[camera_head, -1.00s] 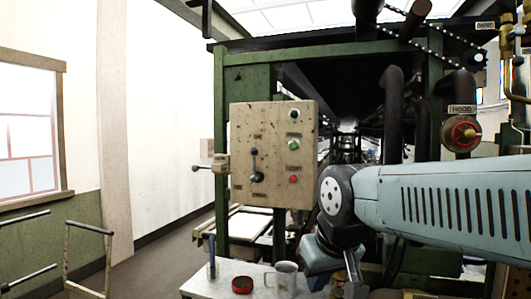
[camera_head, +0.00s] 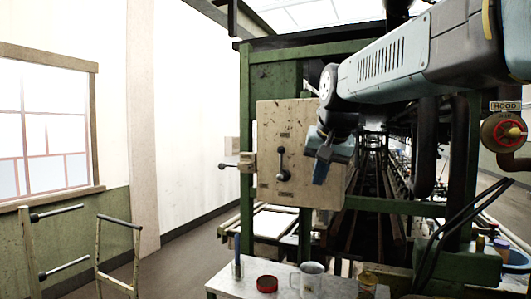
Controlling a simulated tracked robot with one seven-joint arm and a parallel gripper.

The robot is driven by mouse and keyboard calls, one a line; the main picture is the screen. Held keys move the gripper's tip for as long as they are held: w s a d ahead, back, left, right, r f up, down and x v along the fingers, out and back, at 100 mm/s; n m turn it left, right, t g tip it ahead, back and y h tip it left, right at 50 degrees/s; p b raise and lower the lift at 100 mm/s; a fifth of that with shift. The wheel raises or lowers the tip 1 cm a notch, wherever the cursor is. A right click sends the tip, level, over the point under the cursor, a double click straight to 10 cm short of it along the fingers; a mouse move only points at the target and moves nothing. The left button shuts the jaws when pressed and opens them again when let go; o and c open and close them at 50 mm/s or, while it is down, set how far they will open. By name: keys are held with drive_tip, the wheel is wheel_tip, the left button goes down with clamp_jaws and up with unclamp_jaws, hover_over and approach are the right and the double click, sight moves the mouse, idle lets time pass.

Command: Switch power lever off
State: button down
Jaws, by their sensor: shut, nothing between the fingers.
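A beige, speckled control box (camera_head: 268,120) hangs on a green frame post. On its front is a dark upright lever (camera_head: 282,163) with a ball at its top end. A second, short lever with a black knob (camera_head: 222,167) sticks out level to the left from a bracket on the box's left side. The labels are too small to read, so I cannot tell which is the power lever. My gripper (camera_head: 320,173) is shut and empty, pointing down in front of the box's right part, right of the front lever and apart from it. My wrist hides the box's buttons.
A pale table (camera_head: 235,283) below the box holds a mug (camera_head: 312,280), a red tin (camera_head: 267,284) and a blue upright stick (camera_head: 237,258). A red valve wheel (camera_head: 504,133) is at the right. The floor at left is free beside a cart frame.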

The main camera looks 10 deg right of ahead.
drive_tip(key=w+d+r+m, duration=0.2)
drive_tip(key=w+r+m, duration=0.1)
drive_tip(key=w+r, duration=0.8)
drive_tip(key=shift+w+d+r+m+t+y, duration=0.2)
drive_tip(key=shift+w+m+t+y, duration=0.15)
drive_tip(key=shift+w, duration=0.85)
drive_tip(key=shift+f, duration=0.1)
drive_tip(key=x, duration=0.3)
drive_tip(key=w+a+x, duration=0.1)
drive_tip(key=x, duration=0.3)
drive_tip(key=r+x, duration=0.1)
drive_tip(key=x, duration=0.3)
drive_tip(key=shift+w+a+f, duration=0.1)
drive_tip(key=shift+w+a, duration=0.2)
drive_tip(key=shift+a, duration=0.1)
drive_tip(key=shift+w+a, duration=0.4)
